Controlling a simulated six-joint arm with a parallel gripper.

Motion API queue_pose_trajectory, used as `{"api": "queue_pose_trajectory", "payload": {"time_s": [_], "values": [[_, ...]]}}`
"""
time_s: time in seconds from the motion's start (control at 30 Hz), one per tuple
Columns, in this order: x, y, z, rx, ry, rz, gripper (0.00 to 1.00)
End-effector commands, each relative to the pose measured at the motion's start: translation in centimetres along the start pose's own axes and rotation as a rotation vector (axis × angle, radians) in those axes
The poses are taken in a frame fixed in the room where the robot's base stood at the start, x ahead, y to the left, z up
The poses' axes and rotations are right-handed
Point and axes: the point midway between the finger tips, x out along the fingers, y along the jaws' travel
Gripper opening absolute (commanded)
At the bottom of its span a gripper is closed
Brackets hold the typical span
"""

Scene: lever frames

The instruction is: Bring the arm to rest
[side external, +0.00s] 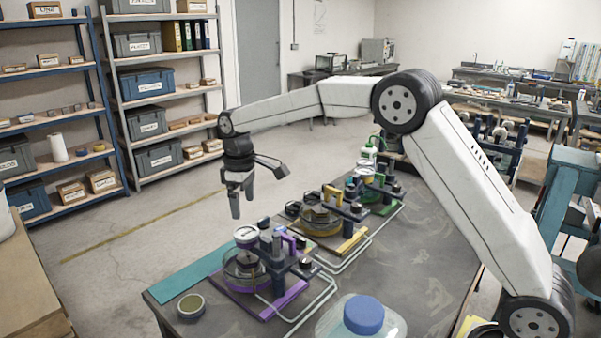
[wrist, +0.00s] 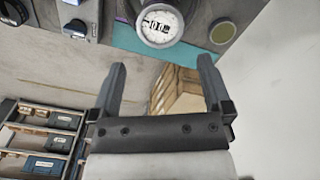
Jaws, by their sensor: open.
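My gripper (side external: 240,194) hangs in the air, fingers pointing down, beyond the far left edge of the dark table (side external: 420,290) in the side view. In the wrist view the gripper (wrist: 160,85) shows two spread fingers with nothing between them. The nearest lever frame is a purple frame (side external: 285,300) with a round gauge (side external: 246,234), below and to the right of my gripper. A yellow frame (side external: 350,242) and a green frame (side external: 384,208) stand behind it in a row. The gauge also shows in the wrist view (wrist: 160,22), apart from the fingers.
A teal strip (side external: 187,272) and a small round tin (side external: 191,305) lie at the table's left corner. A blue-capped container (side external: 363,314) stands at the front. Shelves (side external: 165,95) line the left wall. The floor below my gripper is open.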

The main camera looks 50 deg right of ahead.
Motion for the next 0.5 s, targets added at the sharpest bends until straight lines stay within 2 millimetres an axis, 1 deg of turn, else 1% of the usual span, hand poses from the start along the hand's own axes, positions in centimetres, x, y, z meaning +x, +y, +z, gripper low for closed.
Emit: {"api": "queue_pose_trajectory", "payload": {"time_s": [0.03, 0.17, 0.5], "values": [[-0.38, 0.00, 0.00, 0.000, 0.000, 0.000, 1.00], [-0.88, 0.00, 0.00, 0.000, 0.001, 0.000, 1.00], [-0.92, 0.00, 0.06, 0.001, -0.001, 0.001, 1.00]]}}
